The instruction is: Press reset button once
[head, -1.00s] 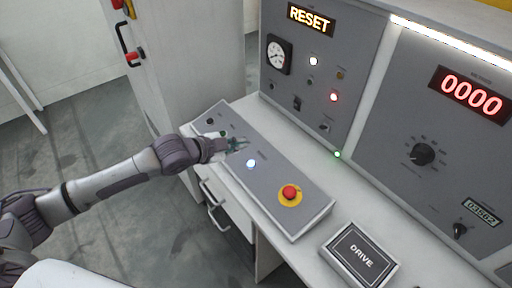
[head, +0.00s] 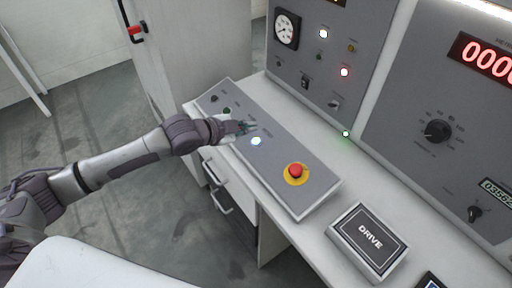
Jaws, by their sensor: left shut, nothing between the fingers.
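The sloped grey control box (head: 308,178) stands on the desk. A lit bluish-white button (head: 256,141) is on its top; its small label is too blurred to read, so I cannot tell from it whether this is the reset button. My left gripper (head: 252,128) is shut and empty, just above and behind the lit button in the picture. I cannot tell whether it touches the box. A green button (head: 227,111) shows behind the gripper's wrist. My right gripper is not in view.
A red mushroom button (head: 296,170) on a yellow ring sits nearer on the same box. A box marked DRIVE (head: 368,241) lies at the front right. The upright panel (head: 318,62) with gauge, lamps and switches rises behind. Drawer handles (head: 220,203) stick out below the desk.

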